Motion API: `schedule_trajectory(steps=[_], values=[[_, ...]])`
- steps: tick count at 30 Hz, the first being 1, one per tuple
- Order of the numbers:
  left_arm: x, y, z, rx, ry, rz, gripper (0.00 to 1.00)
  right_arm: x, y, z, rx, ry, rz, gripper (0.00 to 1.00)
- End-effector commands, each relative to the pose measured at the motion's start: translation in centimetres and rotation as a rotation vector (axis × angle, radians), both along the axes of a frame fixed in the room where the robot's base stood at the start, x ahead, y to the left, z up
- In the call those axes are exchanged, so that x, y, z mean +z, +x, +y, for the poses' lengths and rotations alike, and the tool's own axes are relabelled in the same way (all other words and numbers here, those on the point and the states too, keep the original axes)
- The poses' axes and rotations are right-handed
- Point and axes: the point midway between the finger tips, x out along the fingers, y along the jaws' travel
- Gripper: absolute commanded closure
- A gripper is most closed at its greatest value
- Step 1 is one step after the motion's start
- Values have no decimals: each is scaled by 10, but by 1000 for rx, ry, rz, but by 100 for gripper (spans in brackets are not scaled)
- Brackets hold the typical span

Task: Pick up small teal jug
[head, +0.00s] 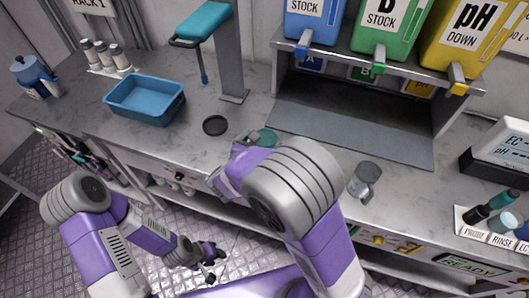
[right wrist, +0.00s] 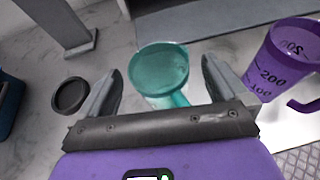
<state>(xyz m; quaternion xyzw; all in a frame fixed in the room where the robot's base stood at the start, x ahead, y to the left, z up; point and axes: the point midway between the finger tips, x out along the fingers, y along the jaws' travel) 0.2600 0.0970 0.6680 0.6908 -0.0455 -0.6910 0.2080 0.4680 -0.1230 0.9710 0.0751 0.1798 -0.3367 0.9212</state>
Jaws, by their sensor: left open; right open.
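The small teal jug (right wrist: 158,70) stands on the grey bench, its handle pointing toward my right gripper. In the head view only part of the jug (head: 265,136) shows behind my right arm. My right gripper (right wrist: 160,68) is open, with one finger on each side of the jug in the right wrist view. Gaps show between the fingers and the jug. Its jaws are hidden in the head view. My left gripper (head: 211,267) is open and empty, low in front of the bench.
A black disc (right wrist: 70,95) lies left of the jug, near a metal stand (head: 235,97). A purple jug (right wrist: 285,65) stands close by on the right. A greyish jug (head: 365,181) shows in the head view; I cannot tell if they match. A blue tub (head: 146,111) is further left.

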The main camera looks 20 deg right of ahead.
Motion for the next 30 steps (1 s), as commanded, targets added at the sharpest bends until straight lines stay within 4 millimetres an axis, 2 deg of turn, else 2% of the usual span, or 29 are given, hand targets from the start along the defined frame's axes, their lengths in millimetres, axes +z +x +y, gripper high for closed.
schedule_trajectory(steps=[4,12,26,30], values=[[-5,0,0,0,0,0,57,-7,12,-10,-1,1,0,0],[-5,0,0,0,0,-1,57,-7,15,-11,0,0,0,0],[-5,0,0,0,0,-1,57,-7,14,-11,0,1,0,70],[-5,0,0,0,0,-1,57,-7,14,-11,0,1,-1,72]])
